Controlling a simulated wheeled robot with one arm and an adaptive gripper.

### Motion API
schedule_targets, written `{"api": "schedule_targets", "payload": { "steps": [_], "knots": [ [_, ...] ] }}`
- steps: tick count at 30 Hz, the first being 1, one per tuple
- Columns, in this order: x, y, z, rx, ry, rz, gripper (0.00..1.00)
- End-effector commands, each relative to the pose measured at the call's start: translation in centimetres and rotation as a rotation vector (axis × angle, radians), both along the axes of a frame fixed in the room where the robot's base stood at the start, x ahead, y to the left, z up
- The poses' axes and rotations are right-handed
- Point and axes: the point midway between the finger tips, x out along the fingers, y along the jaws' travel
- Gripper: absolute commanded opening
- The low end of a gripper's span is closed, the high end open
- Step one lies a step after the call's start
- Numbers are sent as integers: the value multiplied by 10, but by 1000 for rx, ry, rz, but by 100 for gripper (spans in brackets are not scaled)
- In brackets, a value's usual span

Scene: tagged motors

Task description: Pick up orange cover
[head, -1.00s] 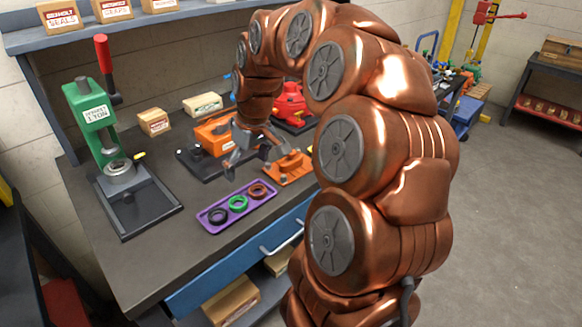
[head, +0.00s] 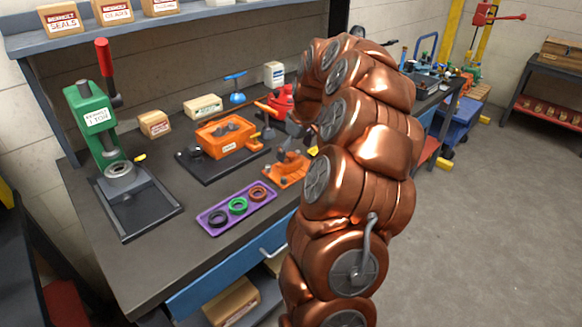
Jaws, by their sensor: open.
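An orange part (head: 292,172), which looks like the orange cover, lies on the dark workbench (head: 150,262), right of the purple tray. It has a raised piece with a grey tip, and my arm is close to its right side. An orange box-like housing (head: 227,146) with an open top and grey parts inside stands on a black base behind and left of it. My gripper (head: 298,127) shows only partly, as grey pieces above and behind the orange part. It is open, holds nothing that I can see, and is mostly hidden by my copper arm.
The purple tray (head: 212,230) holds a black, a green and a brown ring. A green press (head: 98,118) stands at the left. A red part (head: 282,97) and a blue-handled item (head: 236,97) stand behind. The bench's front left is clear.

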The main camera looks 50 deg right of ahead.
Motion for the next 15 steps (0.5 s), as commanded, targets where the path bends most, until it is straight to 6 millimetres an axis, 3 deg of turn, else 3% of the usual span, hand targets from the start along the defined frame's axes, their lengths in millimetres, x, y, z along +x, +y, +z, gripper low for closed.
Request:
{"api": "schedule_targets", "payload": {
  "steps": [9,15],
  "knots": [
    [13,-3,-35,1,2,-1,100],
    [15,-2,-40,0,1,-1,100]
  ]
}}
